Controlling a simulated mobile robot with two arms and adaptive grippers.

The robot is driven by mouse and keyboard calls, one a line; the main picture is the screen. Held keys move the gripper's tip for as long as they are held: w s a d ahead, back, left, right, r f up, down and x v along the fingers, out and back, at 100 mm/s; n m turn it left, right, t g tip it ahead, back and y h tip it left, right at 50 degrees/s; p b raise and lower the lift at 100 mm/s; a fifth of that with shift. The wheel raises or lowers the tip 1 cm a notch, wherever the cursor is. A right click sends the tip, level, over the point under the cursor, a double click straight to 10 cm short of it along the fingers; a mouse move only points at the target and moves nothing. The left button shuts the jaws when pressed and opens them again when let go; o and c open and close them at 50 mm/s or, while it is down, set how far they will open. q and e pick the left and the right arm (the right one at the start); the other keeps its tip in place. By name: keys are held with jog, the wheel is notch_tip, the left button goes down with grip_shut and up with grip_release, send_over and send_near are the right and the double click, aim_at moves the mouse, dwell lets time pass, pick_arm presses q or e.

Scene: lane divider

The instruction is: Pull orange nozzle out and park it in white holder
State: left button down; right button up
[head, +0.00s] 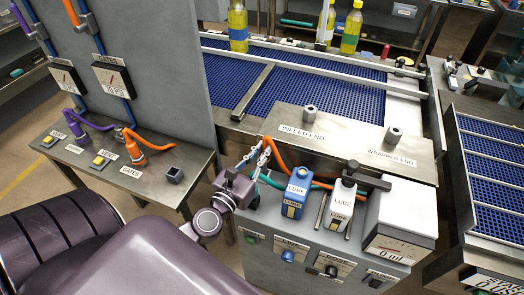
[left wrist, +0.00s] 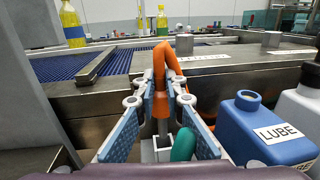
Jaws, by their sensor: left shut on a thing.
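My left gripper (head: 263,158) is shut on the orange nozzle (left wrist: 162,100), near the back left corner of the grey lube cabinet. In the left wrist view the gripper (left wrist: 160,100) has its blue-padded fingers on both sides of the nozzle's orange body. The nozzle stands upright, and its orange hose (left wrist: 163,58) bends over at the top. A metal spout (left wrist: 163,127) points down over a white-grey square holder (left wrist: 148,149). I cannot tell whether the spout tip is inside it. A green nozzle (left wrist: 184,145) is close on the right. My right gripper is not in view.
A blue lube bottle (head: 296,192) and a white one (head: 340,205) stand right of my gripper on the cabinet (head: 265,218). A conveyor (head: 330,85) lies behind. A side table (head: 120,195) at left carries another orange hose (head: 150,143) and a dark square socket (head: 173,174).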

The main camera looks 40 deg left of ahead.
pick_arm(q)
jog(key=shift+f+b, duration=2.25)
jog(key=c, duration=2)
grip_release()
jog(key=shift+o, duration=0.3)
jog(key=shift+s, duration=0.1)
jog(key=shift+s+d, duration=0.2)
jog(key=shift+s, duration=1.65)
jog(key=shift+s+d, duration=0.2)
jog(key=shift+s, duration=1.6)
